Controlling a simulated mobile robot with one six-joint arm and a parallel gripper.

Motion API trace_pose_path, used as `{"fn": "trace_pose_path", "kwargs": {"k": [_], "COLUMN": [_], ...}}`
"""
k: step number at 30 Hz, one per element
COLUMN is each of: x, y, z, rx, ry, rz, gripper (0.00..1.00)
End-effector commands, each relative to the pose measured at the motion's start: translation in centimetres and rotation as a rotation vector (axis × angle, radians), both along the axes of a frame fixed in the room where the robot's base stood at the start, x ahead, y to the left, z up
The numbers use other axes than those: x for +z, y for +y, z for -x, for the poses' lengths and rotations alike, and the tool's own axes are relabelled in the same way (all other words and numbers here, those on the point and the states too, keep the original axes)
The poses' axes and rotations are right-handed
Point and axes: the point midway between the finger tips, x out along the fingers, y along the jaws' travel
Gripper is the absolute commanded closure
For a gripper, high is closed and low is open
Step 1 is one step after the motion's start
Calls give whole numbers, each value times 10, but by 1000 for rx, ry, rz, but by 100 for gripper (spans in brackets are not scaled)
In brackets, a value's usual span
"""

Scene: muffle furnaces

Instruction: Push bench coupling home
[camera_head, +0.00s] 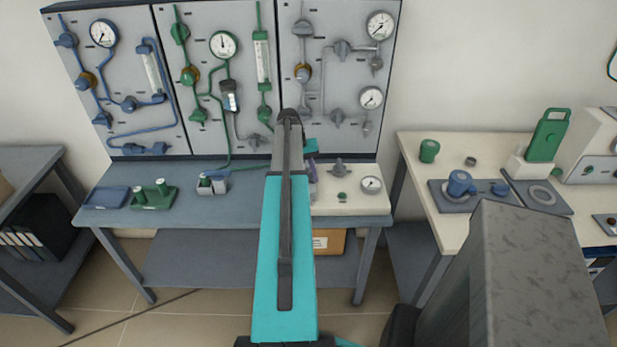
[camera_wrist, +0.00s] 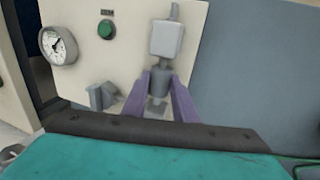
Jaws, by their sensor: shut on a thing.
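In the wrist view, my gripper (camera_wrist: 158,78) has two purple fingers closed around a dark grey cylindrical coupling (camera_wrist: 158,84). A light grey block (camera_wrist: 166,41) with a thin stem lies in line with it beyond the fingertips. I cannot tell whether the coupling and block are fully seated or have a gap between them. In the head view, my gripper (camera_head: 312,172) is at the cream bench box (camera_head: 328,207), and my arm hides the coupling.
The box carries a gauge (camera_head: 372,185), a green button (camera_head: 342,195) and a grey valve (camera_head: 338,168). A panel of gauges and pipes (camera_head: 222,75) stands behind the bench (camera_head: 225,208). A side table (camera_head: 427,190) stands right.

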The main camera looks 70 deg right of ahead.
Motion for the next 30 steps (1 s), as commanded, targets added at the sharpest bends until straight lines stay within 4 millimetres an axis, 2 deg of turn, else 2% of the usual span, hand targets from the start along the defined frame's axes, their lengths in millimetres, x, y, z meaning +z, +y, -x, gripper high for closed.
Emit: {"fn": "trace_pose_path", "kwargs": {"k": [12,23,24,27,30], "x": [1,3,3,2,2], "y": [-31,-34,-34,-34,-33], "z": [-9,-10,-10,-11,-11], "rx": [-1,0,0,0,0], "ry": [4,4,3,3,2], "rz": [4,10,11,9,6], "gripper": [100,100,72,56,56]}}
